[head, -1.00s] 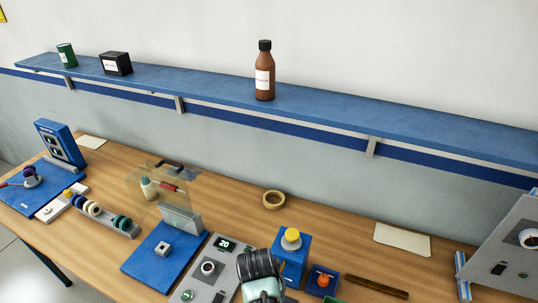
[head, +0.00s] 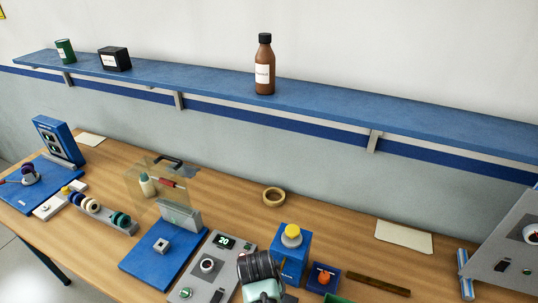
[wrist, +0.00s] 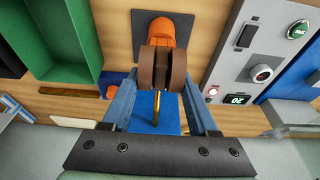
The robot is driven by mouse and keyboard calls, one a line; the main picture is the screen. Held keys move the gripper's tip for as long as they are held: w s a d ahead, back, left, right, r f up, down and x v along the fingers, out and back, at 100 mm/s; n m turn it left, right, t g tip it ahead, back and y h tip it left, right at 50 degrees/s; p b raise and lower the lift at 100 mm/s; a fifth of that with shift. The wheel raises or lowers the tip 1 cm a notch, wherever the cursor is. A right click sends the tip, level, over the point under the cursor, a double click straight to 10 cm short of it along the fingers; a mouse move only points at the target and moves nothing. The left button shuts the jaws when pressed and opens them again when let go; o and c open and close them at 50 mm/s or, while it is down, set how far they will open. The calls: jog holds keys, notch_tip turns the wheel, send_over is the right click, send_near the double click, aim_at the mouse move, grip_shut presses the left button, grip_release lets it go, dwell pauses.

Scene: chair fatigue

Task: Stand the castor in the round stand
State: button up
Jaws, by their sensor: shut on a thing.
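My gripper (wrist: 162,80) shows in the wrist view, its two blue-grey fingers closed on the castor (wrist: 162,68). The castor has twin brown wheels and a thin brass stem (wrist: 156,108) pointing toward the bottom of the picture. An orange part (wrist: 175,31) shows just beyond the wheels, over a dark square plate; I cannot tell if it belongs to the castor. In the head view my dark wrist hides the castor and fingers. A grey round stand (head: 30,178) on a blue base at far left holds a purple-wheeled piece; I cannot tell if it is the task's stand.
A blue box with a yellow knob (head: 291,237) stands beside my wrist, near a tan ring (head: 273,197). A grey control panel (head: 205,270), a blue fixture with a clear guard (head: 165,247) and a wheel rack (head: 105,215) lie left. Bare table surrounds the ring.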

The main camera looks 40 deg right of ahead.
jog(key=shift+f, duration=0.35)
jog(key=o, duration=1.3)
jog(key=shift+o, duration=0.2)
jog(key=shift+r, duration=0.2)
jog(key=b+v, duration=0.3)
jog(key=v, duration=0.9)
jog(key=shift+a+r, duration=0.15)
jog(key=shift+r, duration=0.2)
jog(key=shift+s, duration=0.1)
